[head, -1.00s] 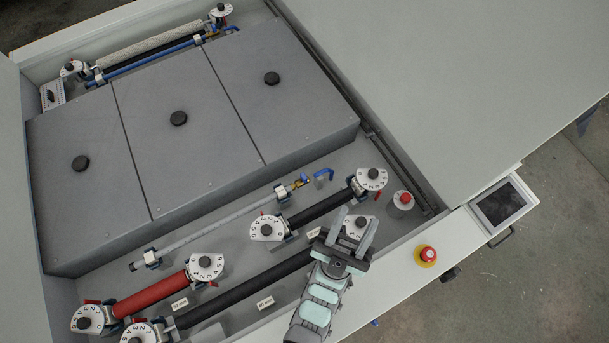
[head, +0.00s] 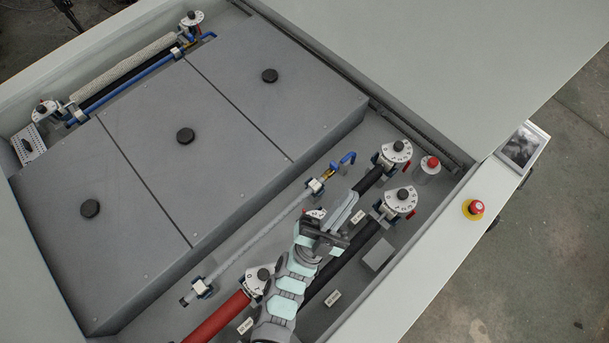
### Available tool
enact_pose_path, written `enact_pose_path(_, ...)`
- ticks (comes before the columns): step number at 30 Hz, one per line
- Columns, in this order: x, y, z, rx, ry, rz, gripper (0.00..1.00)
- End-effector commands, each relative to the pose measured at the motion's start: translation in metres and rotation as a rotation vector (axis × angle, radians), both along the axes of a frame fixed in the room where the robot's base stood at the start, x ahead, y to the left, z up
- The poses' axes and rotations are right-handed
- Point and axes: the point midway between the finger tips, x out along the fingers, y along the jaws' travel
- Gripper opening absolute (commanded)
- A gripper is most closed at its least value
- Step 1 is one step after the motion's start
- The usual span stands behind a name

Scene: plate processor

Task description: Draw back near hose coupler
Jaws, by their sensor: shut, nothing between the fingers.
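The near hose coupler, a small brass piece (head: 329,174), sits at the right end of the pale spray tube (head: 255,233). A short bent blue hose (head: 344,161) lies just right of it. My gripper (head: 354,201) is below and right of the coupler in the head view, apart from it in the picture. Its fingers are together, empty, and point up and to the right. It hangs over the black roller (head: 370,180), and my arm hides part of the rollers and a dial. The height of the gripper above them is hard to tell.
White dials (head: 397,152) and (head: 400,199) stand right of the gripper, with a red-topped knob (head: 430,165) beyond. Grey covers (head: 185,136) with black knobs fill the upper left. A red roller (head: 215,318) lies lower left. An emergency stop (head: 474,208) sits on the outer ledge.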

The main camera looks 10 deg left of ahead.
Motion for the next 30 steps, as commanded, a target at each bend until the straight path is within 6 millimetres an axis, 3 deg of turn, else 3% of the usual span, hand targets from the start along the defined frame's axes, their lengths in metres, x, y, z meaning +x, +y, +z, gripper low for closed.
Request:
enact_pose_path(1, 0.006, -0.004, -0.023, 0.073, 0.035, -0.004, 0.0)
enact_pose_path(4, 0.018, -0.007, -0.066, 0.235, 0.111, 0.004, 0.0)
enact_pose_path(8, 0.035, 0.0, -0.132, 0.494, 0.201, 0.027, 0.0)
enact_pose_path(12, 0.052, 0.029, -0.199, 0.799, 0.275, 0.076, 0.0)
enact_pose_path(15, 0.064, 0.058, -0.234, 1.001, 0.303, 0.12, 0.0)
enact_pose_path(21, 0.085, 0.11, -0.267, 1.288, 0.316, 0.202, 0.0)
enact_pose_path(25, 0.092, 0.126, -0.271, 1.372, 0.311, 0.228, 0.0)
enact_pose_path(30, 0.094, 0.132, -0.271, 1.398, 0.31, 0.239, 0.0)
